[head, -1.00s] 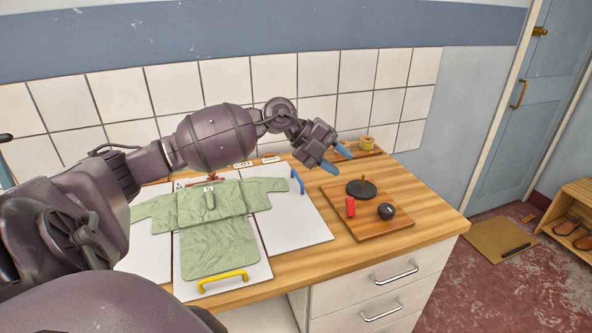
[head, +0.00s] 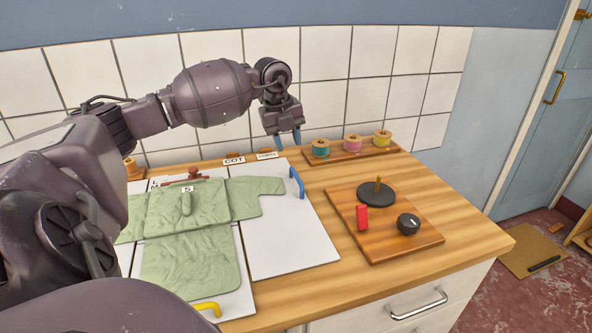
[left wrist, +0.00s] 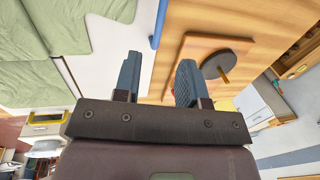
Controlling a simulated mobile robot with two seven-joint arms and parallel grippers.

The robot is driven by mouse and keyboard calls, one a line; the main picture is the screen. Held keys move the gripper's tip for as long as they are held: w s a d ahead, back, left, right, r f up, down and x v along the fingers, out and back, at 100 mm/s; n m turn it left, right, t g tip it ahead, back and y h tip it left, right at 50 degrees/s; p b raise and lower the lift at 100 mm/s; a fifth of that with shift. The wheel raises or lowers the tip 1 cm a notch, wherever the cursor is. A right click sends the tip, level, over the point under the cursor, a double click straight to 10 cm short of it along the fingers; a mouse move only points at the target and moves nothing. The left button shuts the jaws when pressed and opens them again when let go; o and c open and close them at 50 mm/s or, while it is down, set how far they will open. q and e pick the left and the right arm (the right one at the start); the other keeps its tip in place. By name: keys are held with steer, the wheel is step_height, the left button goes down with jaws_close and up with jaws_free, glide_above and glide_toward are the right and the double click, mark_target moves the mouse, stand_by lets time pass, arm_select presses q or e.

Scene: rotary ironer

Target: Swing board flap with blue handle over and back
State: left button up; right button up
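The white board flap (head: 290,236) with the blue handle (head: 297,183) lies flat at the right of the folding board. The handle stands at its right edge, and also shows in the left wrist view (left wrist: 158,24). A green shirt (head: 190,262) lies spread over the board, one sleeve reaching onto this flap. My left gripper (head: 290,139) is above the table behind the blue handle, fingers pointing down. In the left wrist view its fingers (left wrist: 157,84) are apart with nothing between them. My right gripper is not in view.
A yellow handle (head: 207,307) is at the board's front. To the right, a wooden panel (head: 385,247) carries a black disc, a red piece and a black knob. A rack of thread spools (head: 352,152) stands by the tiled wall. Bare tabletop lies between flap and panel.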

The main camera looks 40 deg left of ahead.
mark_target(296, 174)
arm_select(q)
steer(key=f, duration=0.3)
steer(key=w+f, duration=0.1)
steer(key=f, duration=0.2)
steer(key=f+b, duration=0.1)
steer(key=f, duration=0.2)
steer(key=shift+w+d+f, duration=0.1)
steer(key=shift+w+d, duration=0.25)
steer(key=shift+d, duration=0.05)
steer(key=shift+c, duration=0.2)
jaws_close()
